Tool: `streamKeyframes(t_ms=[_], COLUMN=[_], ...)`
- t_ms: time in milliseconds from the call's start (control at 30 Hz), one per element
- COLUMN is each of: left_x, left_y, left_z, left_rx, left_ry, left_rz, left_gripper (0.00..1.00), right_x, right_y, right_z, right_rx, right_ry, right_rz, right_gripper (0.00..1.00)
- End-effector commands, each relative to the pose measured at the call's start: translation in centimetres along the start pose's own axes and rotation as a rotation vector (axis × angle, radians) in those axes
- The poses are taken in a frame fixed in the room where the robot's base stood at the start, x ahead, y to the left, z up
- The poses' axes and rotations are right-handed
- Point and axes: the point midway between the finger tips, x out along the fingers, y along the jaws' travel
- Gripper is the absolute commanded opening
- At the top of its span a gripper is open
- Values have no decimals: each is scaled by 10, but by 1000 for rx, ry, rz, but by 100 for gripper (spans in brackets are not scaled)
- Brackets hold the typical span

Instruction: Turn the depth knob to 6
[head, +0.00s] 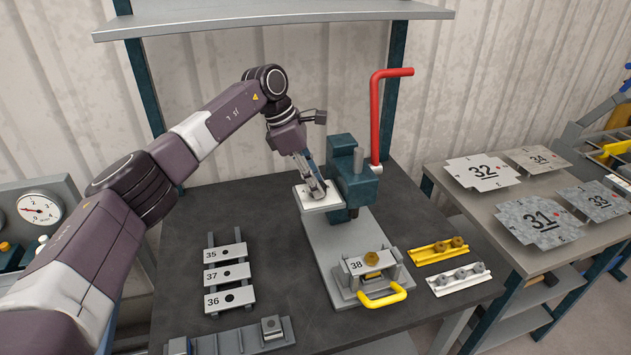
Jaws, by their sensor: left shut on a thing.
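A white dial plate (318,201) sits at the left side of the dark teal press head (355,180). My left gripper (317,190) reaches down over this plate, its fingers shut at the plate's middle. The depth knob is there, hidden by the fingers, so its pointer and current setting cannot be read. Small marks on the plate are too small to make out. My right gripper is not in view.
The press has a red lever (378,120) rising at its right. In front are plate 38 (355,266) and a yellow handle (382,294). Plates 35, 37 and 36 (229,298) lie left on the dark bench. Yellow (428,254) and white (449,283) holders lie right.

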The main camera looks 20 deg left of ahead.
Motion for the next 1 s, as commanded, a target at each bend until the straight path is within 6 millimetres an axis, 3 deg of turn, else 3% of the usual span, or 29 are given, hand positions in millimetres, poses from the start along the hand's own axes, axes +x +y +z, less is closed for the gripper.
streamKeyframes(t_ms=[33, 67, 200, 567, 1000], left_x=[-1, -2, -1, -7, -92], left_y=[1, 1, 1, 1, 1], left_z=[0, 0, 0, 0, 0], left_rx=[0, 0, -1, -1, -2], left_ry=[0, 0, 0, 0, -1], left_rz=[4, 4, 3, 3, 5], left_gripper=[5, 32, 47, 47, 47], right_x=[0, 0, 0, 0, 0], right_y=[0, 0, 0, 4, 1], right_z=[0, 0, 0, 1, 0], right_rx=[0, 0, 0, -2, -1], right_ry=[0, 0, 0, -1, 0], right_rz=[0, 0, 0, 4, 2], right_gripper=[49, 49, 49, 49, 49])
